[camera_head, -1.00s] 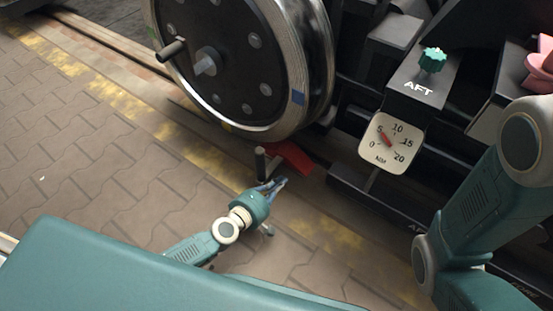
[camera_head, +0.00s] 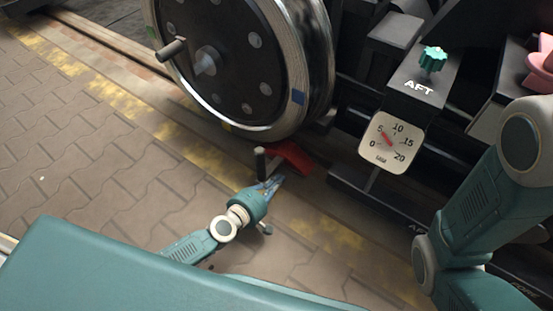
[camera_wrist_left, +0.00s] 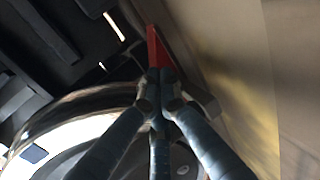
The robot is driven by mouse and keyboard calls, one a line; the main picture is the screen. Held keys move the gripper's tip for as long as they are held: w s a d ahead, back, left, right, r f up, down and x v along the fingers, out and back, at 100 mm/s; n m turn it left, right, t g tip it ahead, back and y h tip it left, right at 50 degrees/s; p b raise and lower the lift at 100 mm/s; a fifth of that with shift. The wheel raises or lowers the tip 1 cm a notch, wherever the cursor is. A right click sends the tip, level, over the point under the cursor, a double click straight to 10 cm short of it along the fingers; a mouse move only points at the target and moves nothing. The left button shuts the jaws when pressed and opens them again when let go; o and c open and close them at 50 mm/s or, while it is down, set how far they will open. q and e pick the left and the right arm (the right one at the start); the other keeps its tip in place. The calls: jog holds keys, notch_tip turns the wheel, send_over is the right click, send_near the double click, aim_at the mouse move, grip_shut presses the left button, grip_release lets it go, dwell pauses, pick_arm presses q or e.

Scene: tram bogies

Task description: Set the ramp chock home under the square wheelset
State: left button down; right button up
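The red ramp chock (camera_head: 290,156) lies low by the rail, just below the rim of the big wheel (camera_head: 235,65) of the wheelset. My left gripper (camera_head: 274,184) is low beside the handle, on the near side of the chock. In the left wrist view, the left gripper's fingers (camera_wrist_left: 160,82) draw together at the near end of the red chock (camera_wrist_left: 158,48); I cannot tell whether they hold anything. My right gripper is out of view.
A white dial (camera_head: 390,141), its red needle near 5, stands right of the wheel below a box marked AFT with a green knob (camera_head: 433,59). Pink parts (camera_head: 541,68) are at the far right. Paving (camera_head: 75,165) at left is clear.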

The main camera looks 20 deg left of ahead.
aim_at(267, 176)
pick_arm(q)
jog(key=shift+w+a+b, duration=0.25)
jog(key=shift+w+a, duration=0.05)
jog(key=shift+a, duration=0.5)
jog(key=shift+w+a+b, duration=0.25)
jog(key=shift+w+a, duration=0.05)
jog(key=shift+a, duration=0.5)
dwell(0.7)
jog(key=shift+w+a+b, duration=0.35)
jog(key=shift+a+b, duration=0.1)
jog(key=shift+a, duration=0.5)
jog(key=shift+w+a+b, duration=0.3)
jog(key=shift+a+b, duration=0.1)
jog(key=shift+a, duration=0.5)
dwell(1.1)
jog(key=shift+s+d+r+p, duration=0.1)
jog(key=shift+s+d+p, duration=0.15)
jog(key=shift+d+p, duration=0.35)
jog(key=shift+s+d, duration=0.3)
jog(key=shift+d, duration=0.6)
